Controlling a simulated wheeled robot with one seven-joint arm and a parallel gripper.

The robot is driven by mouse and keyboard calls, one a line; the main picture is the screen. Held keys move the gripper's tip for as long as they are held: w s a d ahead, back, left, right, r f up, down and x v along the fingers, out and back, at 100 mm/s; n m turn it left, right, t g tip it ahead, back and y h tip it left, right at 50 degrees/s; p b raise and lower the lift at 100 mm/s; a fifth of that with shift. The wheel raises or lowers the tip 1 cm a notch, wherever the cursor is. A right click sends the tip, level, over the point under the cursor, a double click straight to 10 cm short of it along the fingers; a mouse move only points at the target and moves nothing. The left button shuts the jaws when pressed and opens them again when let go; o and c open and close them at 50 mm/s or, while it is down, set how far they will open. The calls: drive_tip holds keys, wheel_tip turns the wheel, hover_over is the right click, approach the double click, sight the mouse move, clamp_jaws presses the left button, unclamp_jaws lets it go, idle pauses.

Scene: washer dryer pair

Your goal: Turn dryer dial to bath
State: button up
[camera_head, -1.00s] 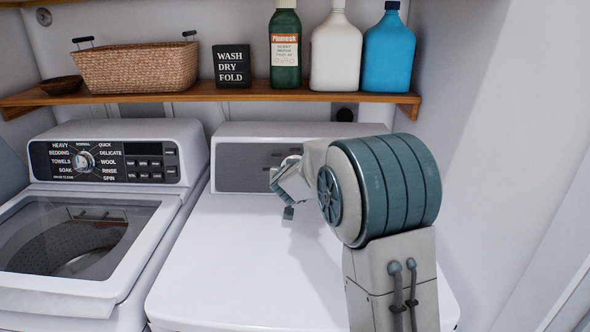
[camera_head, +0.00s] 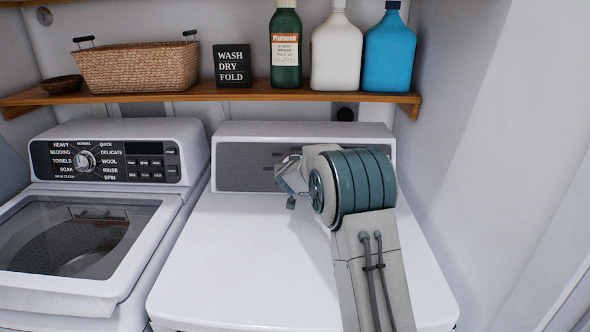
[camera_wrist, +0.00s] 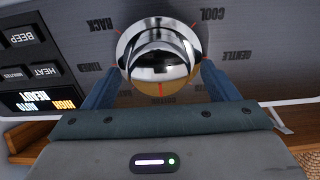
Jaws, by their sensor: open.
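The dryer dial (camera_wrist: 158,55) is a shiny chrome knob on the grey dryer panel, seen upside down in the wrist view. Around it I read RACK, COOL and GENTLE; other labels are too small or hidden, and I cannot make out BATH. Thin red marks ring the dial. My gripper (camera_wrist: 160,72) is open, with one blue finger on each side of the dial; I cannot tell whether they touch it. In the head view, the dryer panel (camera_head: 235,168) is partly hidden by my arm, and the dial is hidden.
Beside the dial are BEEP and HEAT buttons and a lit display (camera_wrist: 40,103). The washer (camera_head: 110,215) stands to the left of the dryer (camera_head: 250,260). Above runs a wooden shelf (camera_head: 200,95) with a basket, sign and bottles. The dryer top is clear.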

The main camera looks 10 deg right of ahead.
drive_tip(key=c, duration=1)
drive_tip(key=shift+o, duration=0.2)
drive_tip(key=shift+m, duration=0.3)
drive_tip(key=m+p, duration=0.1)
drive_tip(key=m, duration=0.3)
drive_tip(key=shift+m+h, duration=0.3)
drive_tip(key=shift+d+m+g+p, duration=0.1)
drive_tip(key=shift+m+g+p, duration=0.4)
drive_tip(key=shift+m, duration=1.5)
drive_tip(key=shift+s+f, duration=0.1)
drive_tip(key=o, duration=1)
drive_tip(key=shift+c, duration=0.2)
